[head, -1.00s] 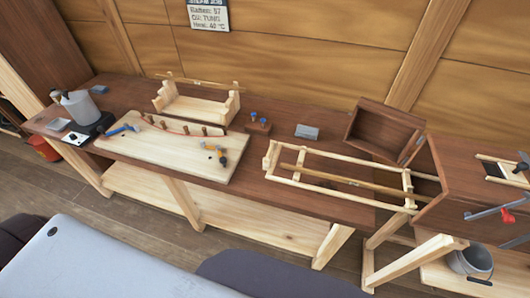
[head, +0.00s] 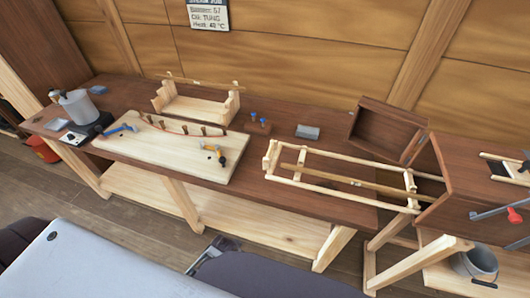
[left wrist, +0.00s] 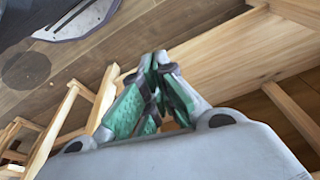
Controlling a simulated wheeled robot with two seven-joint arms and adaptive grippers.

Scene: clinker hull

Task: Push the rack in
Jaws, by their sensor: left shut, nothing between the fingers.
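The rack (head: 325,188) is a long pale wooden frame with upright end pieces, lying on the brown bench. A long wooden strip (head: 345,180) lies along it. Its right end reaches the open mouth of the dark brown box (head: 458,190); how far it goes inside is hidden. The box's door (head: 385,132) stands open behind the rack. My left gripper (head: 215,248) shows low in the head view, in front of the bench and well away from the rack. In the left wrist view its green-padded fingers (left wrist: 156,92) are shut and empty. My right gripper is not in view.
A pale board (head: 180,150) with pegs and tools, a wooden cradle (head: 197,105), a grey block (head: 307,132) and a kettle (head: 77,108) stand on the bench (head: 270,165). A bucket (head: 475,265) is below the box. Floor shows in front of the bench.

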